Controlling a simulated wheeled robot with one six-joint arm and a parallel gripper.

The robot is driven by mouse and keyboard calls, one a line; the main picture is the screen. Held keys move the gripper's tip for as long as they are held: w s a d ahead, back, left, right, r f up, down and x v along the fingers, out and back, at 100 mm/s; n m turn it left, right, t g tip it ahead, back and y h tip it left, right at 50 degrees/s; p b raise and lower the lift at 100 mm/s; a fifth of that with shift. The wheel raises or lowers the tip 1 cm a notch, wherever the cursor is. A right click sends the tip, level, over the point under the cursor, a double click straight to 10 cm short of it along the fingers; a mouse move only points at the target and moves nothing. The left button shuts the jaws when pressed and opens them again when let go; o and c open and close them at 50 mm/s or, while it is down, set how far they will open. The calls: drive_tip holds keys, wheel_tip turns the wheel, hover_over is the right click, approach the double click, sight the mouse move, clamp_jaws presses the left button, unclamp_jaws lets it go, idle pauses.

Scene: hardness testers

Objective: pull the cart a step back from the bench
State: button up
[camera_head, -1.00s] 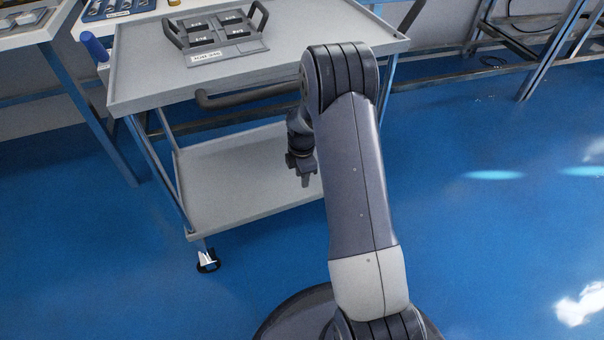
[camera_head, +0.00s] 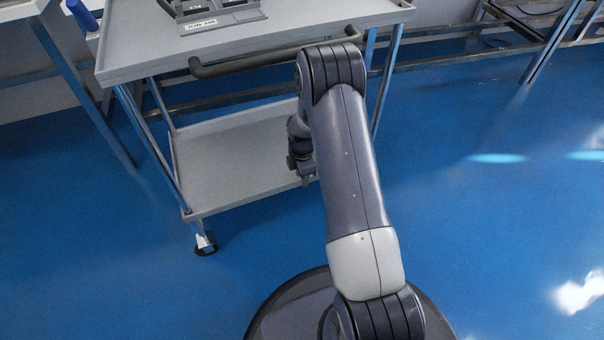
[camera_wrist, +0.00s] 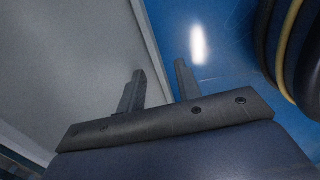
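The grey cart (camera_head: 140,62) stands on the blue floor with a top tray and a lower shelf (camera_head: 235,165). Its dark bar handle (camera_head: 265,65) runs along the near edge of the top tray; my arm hides part of its right side. My gripper (camera_head: 309,180) hangs lower than the handle, in front of the lower shelf's right part, partly hidden by my arm. In the wrist view my gripper (camera_wrist: 158,80) has its two fingers apart with nothing between them. A grey surface (camera_wrist: 75,60) fills the left of that view. The handle cannot be made out there.
A dark rack with a white label (camera_head: 225,20) sits on the top tray. A bench (camera_head: 22,10) with blue legs stands at upper left, near a blue cylinder (camera_head: 82,14). A cart caster (camera_head: 205,245) shows at lower left. The floor (camera_head: 480,220) at right is clear.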

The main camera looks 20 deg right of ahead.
drive_tip(key=shift+c, duration=0.2)
clamp_jaws()
idle(1.1)
